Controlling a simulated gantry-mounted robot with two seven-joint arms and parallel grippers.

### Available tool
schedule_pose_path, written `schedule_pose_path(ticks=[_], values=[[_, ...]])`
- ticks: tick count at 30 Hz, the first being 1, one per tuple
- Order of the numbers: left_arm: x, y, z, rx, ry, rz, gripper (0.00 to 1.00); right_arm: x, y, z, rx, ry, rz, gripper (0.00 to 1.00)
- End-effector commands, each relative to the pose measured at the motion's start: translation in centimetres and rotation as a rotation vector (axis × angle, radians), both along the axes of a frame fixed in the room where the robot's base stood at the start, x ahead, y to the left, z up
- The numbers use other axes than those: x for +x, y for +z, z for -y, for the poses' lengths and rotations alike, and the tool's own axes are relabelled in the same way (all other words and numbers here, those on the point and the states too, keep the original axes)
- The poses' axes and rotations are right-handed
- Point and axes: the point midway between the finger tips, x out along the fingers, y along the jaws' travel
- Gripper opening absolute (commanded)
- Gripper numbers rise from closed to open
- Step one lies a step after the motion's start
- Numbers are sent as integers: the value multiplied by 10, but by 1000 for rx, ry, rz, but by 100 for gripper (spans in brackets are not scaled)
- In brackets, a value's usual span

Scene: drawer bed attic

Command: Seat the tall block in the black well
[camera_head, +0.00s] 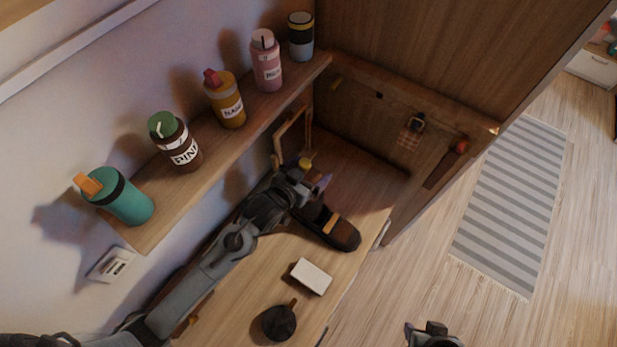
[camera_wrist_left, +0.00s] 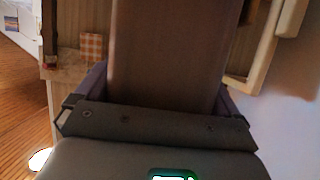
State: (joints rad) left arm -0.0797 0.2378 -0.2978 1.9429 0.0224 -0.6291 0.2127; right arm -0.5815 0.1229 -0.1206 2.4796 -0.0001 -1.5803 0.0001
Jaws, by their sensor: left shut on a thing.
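My left gripper (camera_head: 316,185) is over the far part of the wooden desk top, its purple finger pads just beyond the dark tray. In the left wrist view the gripper (camera_wrist_left: 165,100) is shut on a tall brown block (camera_wrist_left: 170,50), which stretches away between the purple pads. In the head view the block is hard to tell from the brown wood behind. A black oval tray-like piece (camera_head: 345,238) with a small wooden bar lies just below the gripper, apart from the block as far as I can tell; I cannot tell whether it is the well. My right gripper (camera_head: 430,335) shows only partly at the bottom edge.
A white box (camera_head: 311,277) and a round black pot (camera_head: 279,324) with a wooden stick stand on the near desk top (camera_head: 250,277). A shelf (camera_head: 222,150) with several bottles runs along the wall. A brown panel with hanging items (camera_head: 410,130) bounds the far end.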

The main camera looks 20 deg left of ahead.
Motion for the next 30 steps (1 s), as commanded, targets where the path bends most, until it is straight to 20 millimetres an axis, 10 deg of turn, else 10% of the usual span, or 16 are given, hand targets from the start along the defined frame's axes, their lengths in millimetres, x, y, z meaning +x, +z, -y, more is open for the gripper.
schedule_pose_path(ticks=[30], values=[[0, -48, 0, -1, 0, 2, 40, 1, 1, -1, 5, -4, 2, 46]])
